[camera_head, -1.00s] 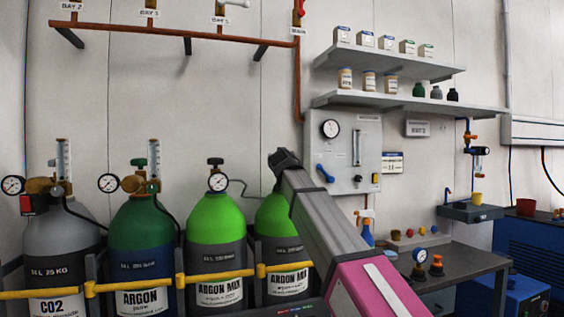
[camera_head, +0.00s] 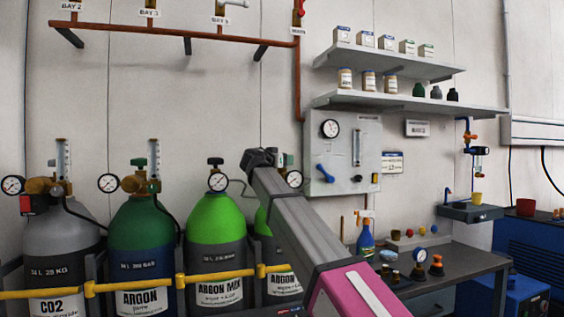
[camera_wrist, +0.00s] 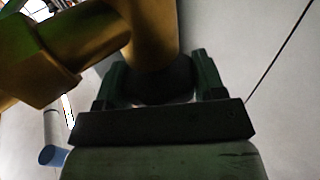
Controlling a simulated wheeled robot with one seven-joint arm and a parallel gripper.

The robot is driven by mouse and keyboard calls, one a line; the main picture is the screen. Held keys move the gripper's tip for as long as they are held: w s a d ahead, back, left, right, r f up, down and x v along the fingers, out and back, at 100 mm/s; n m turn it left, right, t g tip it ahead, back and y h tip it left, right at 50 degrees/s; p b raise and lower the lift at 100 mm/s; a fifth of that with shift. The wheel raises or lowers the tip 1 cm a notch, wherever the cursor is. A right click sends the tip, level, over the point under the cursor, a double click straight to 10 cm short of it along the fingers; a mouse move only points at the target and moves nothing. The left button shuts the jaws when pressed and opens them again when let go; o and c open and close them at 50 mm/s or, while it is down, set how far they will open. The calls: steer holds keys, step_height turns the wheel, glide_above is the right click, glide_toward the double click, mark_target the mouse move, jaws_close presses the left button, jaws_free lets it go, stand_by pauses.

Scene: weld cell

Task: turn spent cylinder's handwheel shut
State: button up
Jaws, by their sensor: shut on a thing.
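In the wrist view, my gripper (camera_wrist: 155,76) is shut on a dark round handwheel (camera_wrist: 163,84), with one jaw on each side of it. A brass valve body (camera_wrist: 150,30) rises from the handwheel, and a brass fitting (camera_wrist: 45,50) lies at the left. In the head view, my arm stands in front of the rightmost green argon mix cylinder (camera_head: 283,286) and hides most of its top. The jaws are hidden there.
A CO2 cylinder (camera_head: 67,235) and a dark green argon cylinder (camera_head: 142,230) stand further left. A yellow rail (camera_head: 135,284) crosses the cylinders. A wall panel (camera_head: 345,150) and a workbench (camera_head: 455,262) are to the right. A copper pipe (camera_head: 180,33) runs above.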

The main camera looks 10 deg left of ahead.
steer(key=shift+m+g+h, duration=0.7)
steer(key=shift+m+h, duration=0.3)
steer(key=shift+h, duration=0.7)
steer(key=o, duration=0.9)
step_height(320, 180, up, 5)
steer(key=shift+s+a+f, duration=0.15)
steer(key=shift+f, duration=0.05)
steer(key=s+a+r, duration=0.1)
steer(key=s+r, duration=0.1)
steer(key=s, duration=0.1)
steer(key=s+a+r, duration=0.2)
steer(key=s, duration=0.1)
steer(key=s+a+r, duration=0.2)
steer(key=s, duration=0.2)
steer(key=shift+r, duration=0.2)
